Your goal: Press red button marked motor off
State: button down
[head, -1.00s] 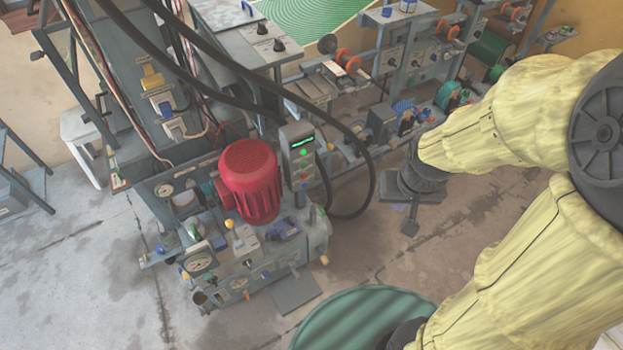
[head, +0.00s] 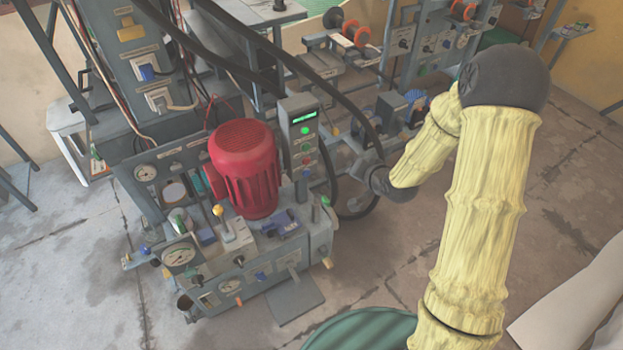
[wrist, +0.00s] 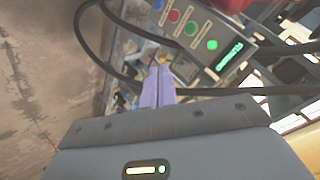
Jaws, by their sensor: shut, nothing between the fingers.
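The control box (head: 298,138) is a grey upright panel beside the red motor, with a lit green display at its top. Below the display are a green lamp, a green button, a red button (head: 306,160) and a blue button; their labels are too small to read. The wrist view shows the same panel, tilted, at the top, with its red button (wrist: 174,15) near the upper edge. My gripper (wrist: 160,64) is shut and empty, its purple fingers pointing towards the panel and apart from the red button. In the head view the fingers are hard to make out.
The red motor (head: 245,170) stands left of the control box. Black hoses (head: 262,48) arch over and behind the box, and one passes close to the fingers in the wrist view. A green round drum top (head: 360,330) is at the front.

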aim_at(307, 159)
jog(key=w+a+f+m+t+y+b, duration=0.1)
jog(key=f+m+t+b, duration=0.1)
jog(key=f+b, duration=0.2)
jog(key=w+a+f+m+t+y+b, duration=0.2)
jog(key=f+b, duration=0.1)
jog(key=f, duration=0.3)
jog(key=w+a+f+m+t+y+b, duration=0.1)
jog(key=a+f+m+t+y+b, duration=0.1)
jog(key=f+m+b, duration=0.1)
notch_tip(307, 159, down, 3)
jog(key=shift+w+r+b, duration=0.15)
jog(key=shift+r+b, duration=0.05)
jog(key=shift+b, duration=0.65)
jog(key=shift+r, duration=0.15)
jog(key=shift+a, duration=0.1)
jog(key=b+x, duration=0.2)
jog(key=x, duration=1.1)
jog(key=shift+a+b, duration=0.15)
jog(key=shift+b, duration=0.2)
jog(key=shift+w+a, duration=0.2)
jog(key=shift+w, duration=0.15)
